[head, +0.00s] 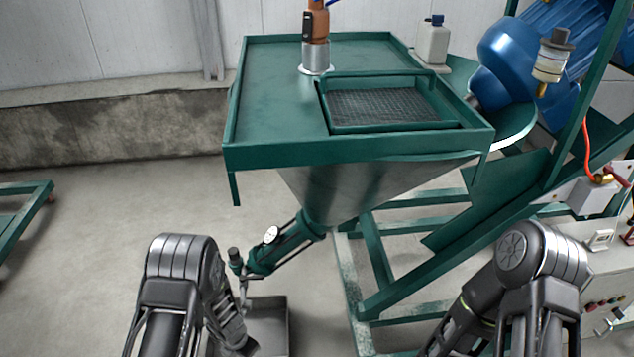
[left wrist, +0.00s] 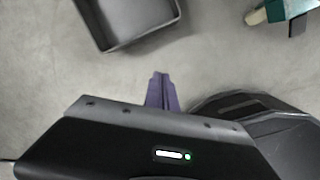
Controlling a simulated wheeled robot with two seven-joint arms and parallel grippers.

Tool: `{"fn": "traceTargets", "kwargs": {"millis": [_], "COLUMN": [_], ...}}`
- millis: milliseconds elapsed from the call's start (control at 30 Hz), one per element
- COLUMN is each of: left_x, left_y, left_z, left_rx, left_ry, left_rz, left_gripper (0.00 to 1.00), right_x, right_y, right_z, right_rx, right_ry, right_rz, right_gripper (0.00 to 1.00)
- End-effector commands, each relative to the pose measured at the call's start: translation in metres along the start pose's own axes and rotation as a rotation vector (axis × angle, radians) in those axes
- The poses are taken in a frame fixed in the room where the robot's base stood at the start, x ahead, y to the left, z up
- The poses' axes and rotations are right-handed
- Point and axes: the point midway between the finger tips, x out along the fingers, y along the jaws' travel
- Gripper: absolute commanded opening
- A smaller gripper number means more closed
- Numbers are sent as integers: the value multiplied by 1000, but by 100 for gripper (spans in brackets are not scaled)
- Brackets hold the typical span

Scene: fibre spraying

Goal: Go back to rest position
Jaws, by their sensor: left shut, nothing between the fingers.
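My left gripper (left wrist: 160,92) shows in the left wrist view with its two purple fingers together and nothing between them. It hangs over bare floor, apart from the grey tray (left wrist: 148,37) beyond it. In the head view my left arm (head: 180,265) comes up from the bottom left and bends down in front of the tray (head: 288,330). The left gripper itself is out of sight there. My right arm (head: 540,265) is bent at the bottom right, and its gripper is below the picture.
A green machine table (head: 270,85) with a mesh grate (head: 385,105) and a steel hopper (head: 345,190) stands ahead. A green chute (head: 285,248) slopes down to the tray. A blue motor (head: 540,55) and a control box (head: 600,260) are at right. The left floor is mostly clear.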

Motion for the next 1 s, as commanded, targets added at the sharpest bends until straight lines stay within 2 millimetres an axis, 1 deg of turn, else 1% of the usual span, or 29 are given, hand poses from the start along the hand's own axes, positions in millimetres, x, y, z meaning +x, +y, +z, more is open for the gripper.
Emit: {"fn": "traceTargets", "kwargs": {"millis": [33, 167, 267, 367, 400, 467, 500, 600, 800, 833, 867, 900, 967, 1000], "left_x": [0, -4, -9, -21, -27, -37, -44, -63, -102, -108, -125, -136, -150, -161], "left_y": [-7, -30, -53, -85, -99, -120, -133, -162, -213, -221, -218, -216, -215, -215], "left_z": [-10, -36, -57, -77, -85, -92, -96, -101, -105, -106, -102, -100, -98, -97], "left_rx": [78, 346, 613, 960, 1117, 1347, 1489, 1804, 2322, 2393, 2393, 2388, 2386, 2385], "left_ry": [12, 32, 31, -5, -32, -83, -122, -225, -440, -475, -471, -467, -465, -465], "left_rz": [-12, -46, -85, -130, -145, -158, -159, -143, -31, -4, -3, -6, -7, -8], "left_gripper": [0, 0, 0, 0, 0, 0, 0, 0, 0, 0, 0, 0, 0, 0], "right_x": [0, 0, 0, 0, 0, 0, 0, 0, 0, 0, -16, -29, -42, -52], "right_y": [0, 0, 0, 0, 0, 0, 0, 0, 0, 0, -6, -11, -17, -20], "right_z": [0, 0, 0, 0, 0, 0, 0, 0, 0, 0, 0, 0, -1, -1], "right_rx": [0, 0, 0, 0, 0, 0, 0, 0, 0, 0, 1, 1, 1, 1], "right_ry": [0, 0, 0, 0, 0, 0, 0, 0, 0, 0, -1, 0, 1, 1], "right_rz": [0, 0, 0, 0, 0, 0, 0, 0, 0, 0, 0, 0, 0, -1], "right_gripper": [0, 0, 0, 0, 0, 0, 0, 0, 0, 0, 0, 0, 0, 0]}}
